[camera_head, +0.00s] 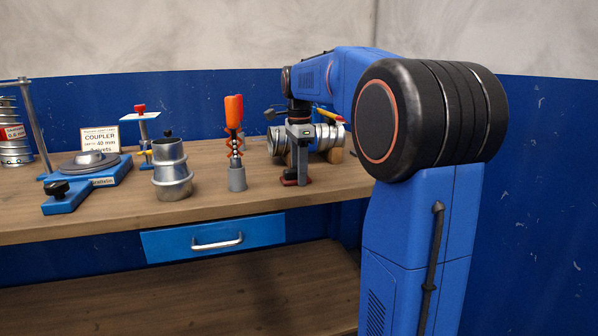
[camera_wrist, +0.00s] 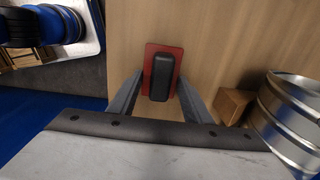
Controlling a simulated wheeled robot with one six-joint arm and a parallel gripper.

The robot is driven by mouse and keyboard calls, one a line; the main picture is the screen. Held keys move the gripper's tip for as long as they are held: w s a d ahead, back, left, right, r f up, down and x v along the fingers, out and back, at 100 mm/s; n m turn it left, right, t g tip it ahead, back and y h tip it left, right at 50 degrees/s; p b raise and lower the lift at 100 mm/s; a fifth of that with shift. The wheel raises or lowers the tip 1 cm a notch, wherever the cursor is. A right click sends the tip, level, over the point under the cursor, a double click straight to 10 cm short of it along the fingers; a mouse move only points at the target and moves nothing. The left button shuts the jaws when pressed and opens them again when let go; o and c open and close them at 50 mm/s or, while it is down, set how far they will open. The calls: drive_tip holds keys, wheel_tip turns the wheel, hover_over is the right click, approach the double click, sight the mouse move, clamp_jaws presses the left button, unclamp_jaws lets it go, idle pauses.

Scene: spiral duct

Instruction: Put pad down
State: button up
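The pad is a red plate with a black block-shaped handle. In the wrist view the pad (camera_wrist: 160,52) lies below my gripper, on or just above the wood. In the head view the pad (camera_head: 288,181) shows as a small red edge at bench level, partly hidden by the fingers. My gripper (camera_wrist: 161,84) points down with one grey finger on each side of the handle. Narrow gaps show between fingers and handle, so it looks open around it. My gripper (camera_head: 299,170) also shows in the head view, low over the bench.
A metal spiral duct (camera_head: 325,138) lies close behind and right of my gripper, with a wooden block (camera_wrist: 233,104) beside it. An orange-handled tool (camera_head: 234,125) stands to the left, then stacked metal couplers (camera_head: 171,172). Bare bench (camera_head: 270,203) lies in front.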

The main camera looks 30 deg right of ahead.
drive_tip(key=shift+s+f, duration=0.1)
drive_tip(key=shift+f, duration=0.55)
wheel_tip(320, 180, up, 13)
drive_tip(key=shift+r, duration=0.2)
drive_tip(key=s+a+f+n+t, duration=0.1)
drive_tip(key=s+a+f+n, duration=0.4)
drive_tip(key=s+f+n, duration=0.2)
drive_tip(key=s+a+f+n+t, duration=0.2)
drive_tip(key=s+a+f+n, duration=0.4)
drive_tip(key=s+f, duration=0.6)
drive_tip(key=s+a+f+n+t, duration=0.1)
drive_tip(key=s+a+f+n, duration=0.5)
drive_tip(key=s+f+n, duration=0.2)
wheel_tip(320, 180, down, 2)
drive_tip(key=s, duration=0.2)
drive_tip(key=shift+s+f+t, duration=0.25)
drive_tip(key=shift+s+t, duration=0.05)
drive_tip(key=shift+s, duration=0.1)
drive_tip(key=shift+o, duration=0.5)
drive_tip(key=shift+w+d+r, duration=0.1)
drive_tip(key=shift+r, duration=0.05)
